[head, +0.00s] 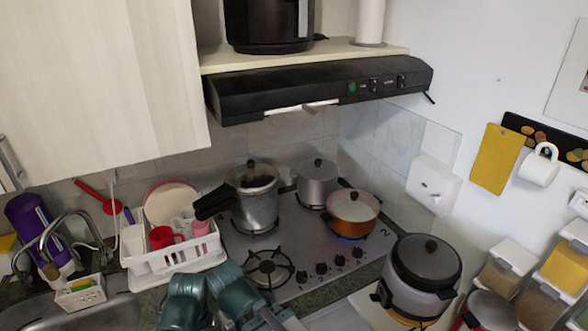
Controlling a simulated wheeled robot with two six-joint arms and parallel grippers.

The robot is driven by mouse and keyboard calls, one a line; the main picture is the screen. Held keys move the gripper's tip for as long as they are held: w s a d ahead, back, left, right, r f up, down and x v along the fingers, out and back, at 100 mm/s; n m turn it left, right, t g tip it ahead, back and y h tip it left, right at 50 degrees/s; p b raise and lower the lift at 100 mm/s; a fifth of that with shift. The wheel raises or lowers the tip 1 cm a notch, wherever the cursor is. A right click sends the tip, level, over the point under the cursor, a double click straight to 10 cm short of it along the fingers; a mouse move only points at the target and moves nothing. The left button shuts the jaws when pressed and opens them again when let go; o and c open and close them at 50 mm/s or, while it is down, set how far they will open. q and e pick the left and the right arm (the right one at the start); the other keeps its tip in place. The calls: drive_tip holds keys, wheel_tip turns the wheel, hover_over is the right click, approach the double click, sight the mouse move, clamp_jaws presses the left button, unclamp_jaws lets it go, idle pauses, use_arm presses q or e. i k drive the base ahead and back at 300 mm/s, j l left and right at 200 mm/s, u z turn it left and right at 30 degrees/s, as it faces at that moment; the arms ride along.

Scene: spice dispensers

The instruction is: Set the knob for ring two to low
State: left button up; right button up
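The gas hob (310,248) has a steel top with a row of black knobs along its front edge. The knobs I make out are the leftmost (302,276), the second (321,268), the third (340,260) and the rightmost (357,252). Their markings are too small to read. A blue flame (350,238) shows under the orange pan (352,208) at the right. The front left burner (270,267) is bare. Teal links of my arms show at the bottom edge, in front of the hob. I see no gripper fingertips.
A pressure cooker (257,205) and a lidded pot (317,183) stand on the back burners. A rice cooker (424,270) stands right of the knobs. A white dish rack (175,261) is at left. The black hood (315,88) hangs above.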

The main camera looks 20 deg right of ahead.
sight(321, 268)
drive_tip(key=z, duration=1.2)
